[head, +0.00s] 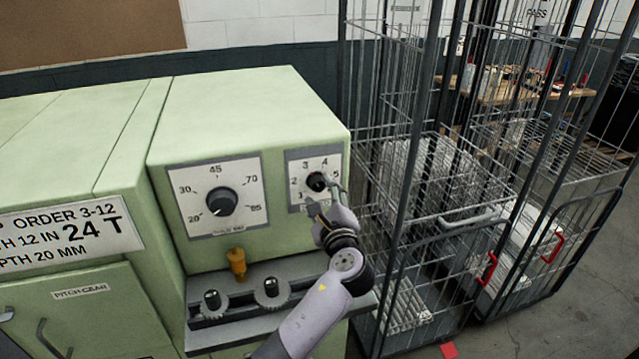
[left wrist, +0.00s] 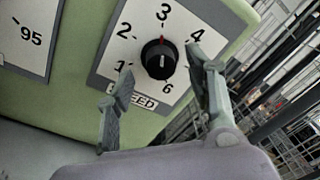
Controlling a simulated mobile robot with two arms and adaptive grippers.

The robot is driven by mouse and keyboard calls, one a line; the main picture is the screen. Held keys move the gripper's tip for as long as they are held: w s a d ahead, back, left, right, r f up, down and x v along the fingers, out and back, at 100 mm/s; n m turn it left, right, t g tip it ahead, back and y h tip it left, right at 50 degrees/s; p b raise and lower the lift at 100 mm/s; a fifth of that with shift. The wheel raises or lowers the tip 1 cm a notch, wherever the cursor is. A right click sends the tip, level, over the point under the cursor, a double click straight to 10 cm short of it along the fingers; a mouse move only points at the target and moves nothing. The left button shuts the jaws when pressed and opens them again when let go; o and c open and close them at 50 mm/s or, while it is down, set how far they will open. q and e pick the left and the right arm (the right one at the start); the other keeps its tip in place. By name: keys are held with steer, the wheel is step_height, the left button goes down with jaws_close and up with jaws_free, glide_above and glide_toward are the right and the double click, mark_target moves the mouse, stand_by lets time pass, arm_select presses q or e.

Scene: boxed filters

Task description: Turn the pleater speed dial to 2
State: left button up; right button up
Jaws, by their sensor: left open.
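The speed dial (head: 316,181) is a round black knob on a white plate numbered 1 to 6, at the right of the green machine's front. In the left wrist view the dial (left wrist: 159,59) has a red mark at its top that points toward 3; "SPEED" is partly hidden by a finger. My left gripper (head: 323,194) is open in front of the plate, its fingers on either side of the knob. The left wrist view shows the gripper (left wrist: 160,76) with gaps between both fingers and the knob. I cannot tell its exact depth. My right gripper is not in view.
A larger dial (head: 222,201) sits to the left on the same machine. Below it are a brass-coloured fitting (head: 237,264) and a ledge with two dark knobs (head: 271,287). Wire cage trolleys (head: 440,200) stand close on the right.

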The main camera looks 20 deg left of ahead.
arm_select(q)
steer(key=shift+x, duration=1.25)
steer(key=shift+c, duration=0.4)
steer(key=c, duration=1.1)
